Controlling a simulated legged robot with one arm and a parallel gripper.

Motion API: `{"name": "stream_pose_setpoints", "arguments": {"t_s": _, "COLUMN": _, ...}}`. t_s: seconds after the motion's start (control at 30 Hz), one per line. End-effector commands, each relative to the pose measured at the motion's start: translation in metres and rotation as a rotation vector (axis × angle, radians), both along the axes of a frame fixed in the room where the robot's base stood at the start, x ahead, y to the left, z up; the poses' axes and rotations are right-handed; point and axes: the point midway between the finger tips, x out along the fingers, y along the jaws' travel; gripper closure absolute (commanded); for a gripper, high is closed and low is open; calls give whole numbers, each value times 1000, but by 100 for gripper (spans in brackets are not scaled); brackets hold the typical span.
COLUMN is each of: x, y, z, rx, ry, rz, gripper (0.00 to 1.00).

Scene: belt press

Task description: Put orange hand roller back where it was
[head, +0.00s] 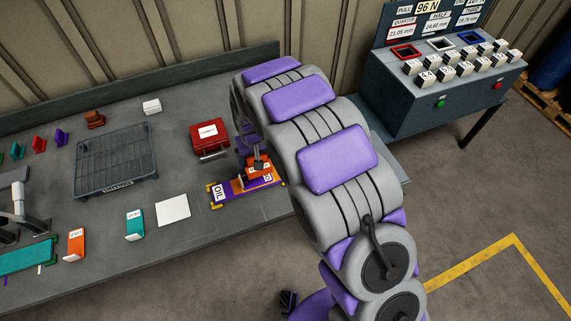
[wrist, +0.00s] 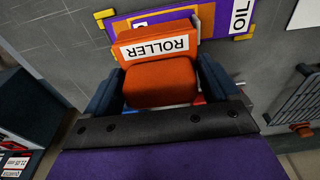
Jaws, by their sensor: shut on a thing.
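The orange hand roller (wrist: 160,82) sits between the two dark fingers of my gripper (wrist: 158,88) in the wrist view, and the gripper is shut on it. Its white ROLLER label shows upside down there. In the head view the roller (head: 259,171) is at the right end of a purple and orange mat (head: 236,194) with yellow corners and an OIL label. The mat (wrist: 207,18) also shows just beyond the roller in the wrist view. I cannot tell whether the roller touches the mat. My arm hides part of the bench around it.
A red box (head: 209,136) stands behind the mat, left of my gripper. A wire tray (head: 116,160), a white card (head: 172,210), a teal bracket (head: 134,225) and an orange bracket (head: 75,245) lie further left. A console (head: 430,90) stands at the right.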

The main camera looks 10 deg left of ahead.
Motion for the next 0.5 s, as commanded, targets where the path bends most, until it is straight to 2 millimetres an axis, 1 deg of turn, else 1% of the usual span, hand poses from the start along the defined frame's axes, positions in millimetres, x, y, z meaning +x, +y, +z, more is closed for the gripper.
{"name": "stream_pose_setpoints", "arguments": {"t_s": 0.07, "x": 2, "y": -10, "z": -1, "rx": 0, "ry": -1, "rz": -5, "gripper": 39}}
{"name": "stream_pose_setpoints", "arguments": {"t_s": 0.17, "x": 6, "y": -36, "z": -5, "rx": -2, "ry": -4, "rz": -12, "gripper": 39}}
{"name": "stream_pose_setpoints", "arguments": {"t_s": 0.27, "x": 6, "y": -77, "z": -12, "rx": -6, "ry": 0, "rz": -19, "gripper": 39}}
{"name": "stream_pose_setpoints", "arguments": {"t_s": 0.33, "x": 4, "y": -108, "z": -17, "rx": -7, "ry": -2, "rz": -21, "gripper": 39}}
{"name": "stream_pose_setpoints", "arguments": {"t_s": 0.4, "x": -2, "y": -137, "z": -21, "rx": -6, "ry": -1, "rz": -21, "gripper": 39}}
{"name": "stream_pose_setpoints", "arguments": {"t_s": 0.5, "x": -13, "y": -173, "z": -29, "rx": -5, "ry": 1, "rz": -18, "gripper": 39}}
